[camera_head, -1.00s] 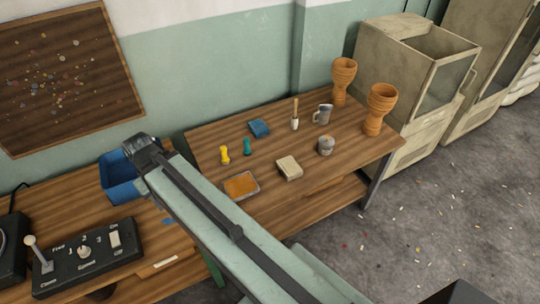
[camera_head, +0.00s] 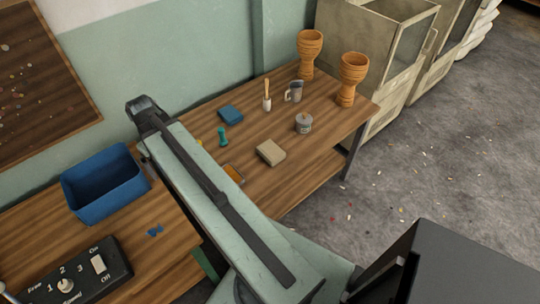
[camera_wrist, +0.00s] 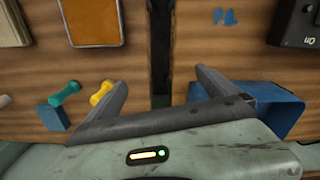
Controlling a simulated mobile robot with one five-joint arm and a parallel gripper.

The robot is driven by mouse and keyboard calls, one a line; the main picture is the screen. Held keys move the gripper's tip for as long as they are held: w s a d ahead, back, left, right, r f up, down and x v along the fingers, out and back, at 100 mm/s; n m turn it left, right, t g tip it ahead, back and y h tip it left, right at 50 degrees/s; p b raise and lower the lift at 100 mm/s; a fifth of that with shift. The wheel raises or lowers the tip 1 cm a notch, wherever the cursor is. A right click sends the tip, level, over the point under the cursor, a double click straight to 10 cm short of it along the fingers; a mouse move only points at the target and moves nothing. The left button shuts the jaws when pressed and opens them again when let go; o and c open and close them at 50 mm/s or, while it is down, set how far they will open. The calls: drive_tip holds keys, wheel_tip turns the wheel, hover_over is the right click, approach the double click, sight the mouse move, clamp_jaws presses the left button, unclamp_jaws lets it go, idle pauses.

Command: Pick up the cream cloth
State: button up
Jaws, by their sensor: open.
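The cream cloth (camera_head: 271,152) looks like a small folded block. It lies flat near the front edge of the far wooden table, right of my arm in the head view. In the wrist view a cream piece, likely the same cloth (camera_wrist: 12,22), is cut off at the upper left corner. My gripper (camera_wrist: 160,85) is open and empty, its fingers wide apart over the dark gap between the two tables. It is well apart from the cloth. In the head view the end of my arm (camera_head: 146,110) is left of the cloth, and its fingertips are hidden.
A grey pot (camera_head: 304,124) stands behind the cloth. A blue bin (camera_head: 103,187) is on the near table. Two goblet drums (camera_head: 351,80) stand at the far end.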

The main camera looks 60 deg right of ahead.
drive_tip(key=s+d+f+m+b, duration=0.1)
drive_tip(key=s+d+f, duration=0.15)
drive_tip(key=d, duration=0.65)
drive_tip(key=s+d+f+b, duration=0.1)
drive_tip(key=s+d, duration=0.3)
drive_tip(key=d, duration=0.4)
drive_tip(key=m+b, duration=0.2)
drive_tip(key=b, duration=0.1)
hover_over(271, 150)
drive_tip(key=shift+d+f, duration=0.25)
drive_tip(key=shift+f, duration=0.9)
drive_tip(key=f+b, duration=0.7)
drive_tip(key=f, duration=0.1)
drive_tip(key=shift+a+b, duration=0.2)
drive_tip(key=shift+b, duration=0.15)
drive_tip(key=shift+r, duration=0.15)
drive_tip(key=c, duration=1.5)
